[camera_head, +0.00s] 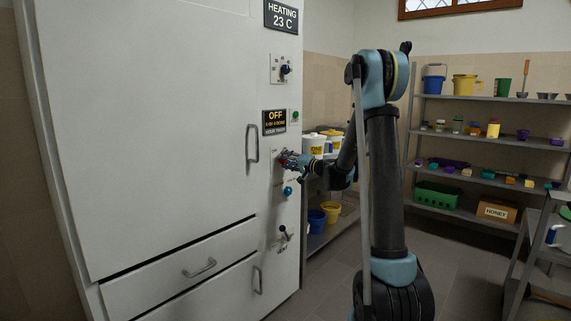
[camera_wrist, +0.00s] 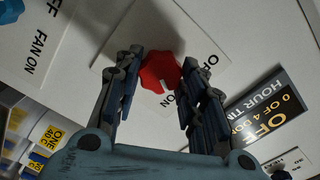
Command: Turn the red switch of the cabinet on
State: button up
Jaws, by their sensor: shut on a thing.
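The red switch (camera_wrist: 158,70) is a scalloped knob on a white plate on the cabinet front. In the wrist view it sits between the two fingers of my gripper (camera_wrist: 163,60), which is shut on it. Its white mark lies on the side toward the printed "ON"; "OFF" is printed to the right of the knob. In the head view my gripper (camera_head: 290,160) is at the panel of the white cabinet (camera_head: 160,130) and mostly hides the switch. The black display (camera_head: 274,122) above reads "OFF".
A blue knob (camera_head: 288,191) labelled "FAN ON" and "OFF" is below the switch. A dark knob (camera_head: 285,69) and a green light (camera_head: 295,115) are above. A shelf with white tubs (camera_head: 313,143) stands close behind the cabinet. Floor is clear right of it.

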jog(key=shift+w+d+m, duration=0.1)
jog(key=shift+d+m, duration=0.15)
jog(key=shift+m, duration=0.95)
jog(key=o, duration=1)
jog(key=shift+w+f, duration=0.1)
jog(key=shift+f, duration=0.05)
jog(key=shift+o, duration=0.2)
jog(key=shift+a, duration=0.1)
jog(key=v, duration=1.2)
